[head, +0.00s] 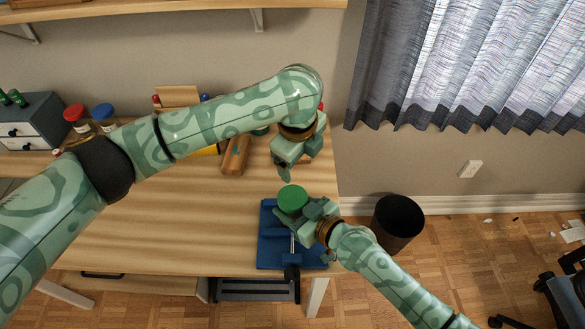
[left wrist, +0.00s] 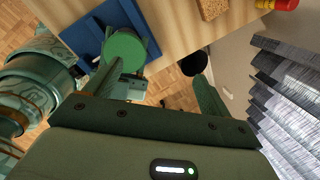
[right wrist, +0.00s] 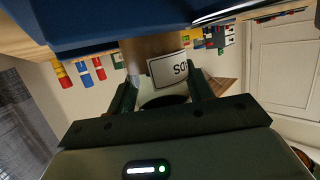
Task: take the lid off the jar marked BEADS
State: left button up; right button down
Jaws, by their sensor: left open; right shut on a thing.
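The jar (right wrist: 143,47) stands between the fingers of my right gripper (right wrist: 162,92), which is shut on its body. Its white label (right wrist: 168,69) shows upside down and only partly, with the letters DS readable. The round green lid (head: 292,198) is on top of the jar; it also shows in the left wrist view (left wrist: 123,48). My right gripper (head: 305,218) comes from the lower right in the head view. My left gripper (head: 285,172) is open and empty, a little above and behind the lid, not touching it. Its fingers show in the left wrist view (left wrist: 155,88).
A blue vise-like stand (head: 272,243) is under the jar at the desk's front right. Jars with red (head: 73,112) and blue (head: 103,110) lids stand at the back left. A wooden block (head: 236,155) lies behind. A black bin (head: 398,220) stands right of the desk.

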aim_at(293, 196)
pick_arm(q)
jog(key=s+g, duration=0.1)
jog(key=s+a+m, duration=0.1)
jog(key=s, duration=0.1)
jog(key=shift+a+f+g+y, duration=0.15)
jog(key=shift+g+y, duration=0.15)
jog(key=shift+g, duration=0.1)
jog(key=shift+s+a+f, duration=0.15)
jog(key=shift+s, duration=0.1)
notch_tip(293, 196, down, 8)
jog(key=shift+r, duration=0.15)
jog(key=c, duration=1)
jog(key=n, duration=0.3)
jog(key=shift+n, duration=0.3)
jog(key=n, duration=0.5)
jog(key=shift+n, duration=0.3)
jog(key=shift+r, duration=0.2)
